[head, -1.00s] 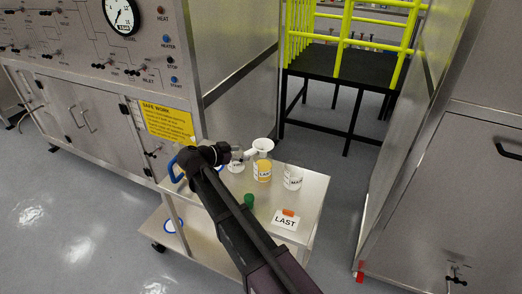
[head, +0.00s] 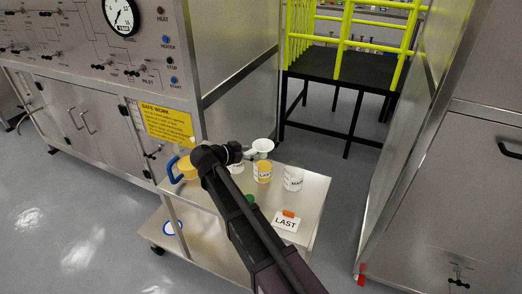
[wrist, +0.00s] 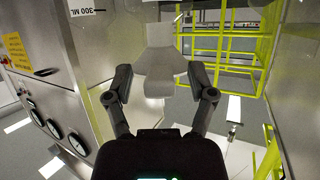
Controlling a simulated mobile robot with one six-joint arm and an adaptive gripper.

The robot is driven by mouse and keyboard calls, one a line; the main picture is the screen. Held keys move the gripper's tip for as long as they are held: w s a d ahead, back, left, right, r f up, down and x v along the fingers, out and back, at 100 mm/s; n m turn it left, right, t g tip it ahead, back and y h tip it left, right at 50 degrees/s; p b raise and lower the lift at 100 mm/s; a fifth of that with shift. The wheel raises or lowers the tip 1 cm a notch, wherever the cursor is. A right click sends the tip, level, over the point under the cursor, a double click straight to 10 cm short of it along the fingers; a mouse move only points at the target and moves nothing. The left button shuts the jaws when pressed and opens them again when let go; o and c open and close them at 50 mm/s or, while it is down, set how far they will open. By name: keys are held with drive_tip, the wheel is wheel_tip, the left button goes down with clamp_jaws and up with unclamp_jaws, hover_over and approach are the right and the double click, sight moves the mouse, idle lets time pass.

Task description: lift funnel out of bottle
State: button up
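I cannot tell whether the funnel's stem is still inside the bottle's neck.
A white labelled container (head: 293,178) stands right of the bottle on the steel cart (head: 310,205). A LAST card (head: 285,223) lies in front. A steel panel cabinet (head: 235,80) rises behind.

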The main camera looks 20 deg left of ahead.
clamp_jaws()
drive_tip(key=shift+r, duration=0.1)
wheel_tip(320, 180, up, 3)
drive_tip(key=p, duration=0.3)
drive_tip(key=shift+f, duration=0.2)
drive_tip(key=s+d+r+p, duration=0.2)
drive_tip(key=s+d, duration=0.7)
drive_tip(key=s, duration=0.4)
drive_tip(key=shift+r, duration=0.1)
idle(0.3)
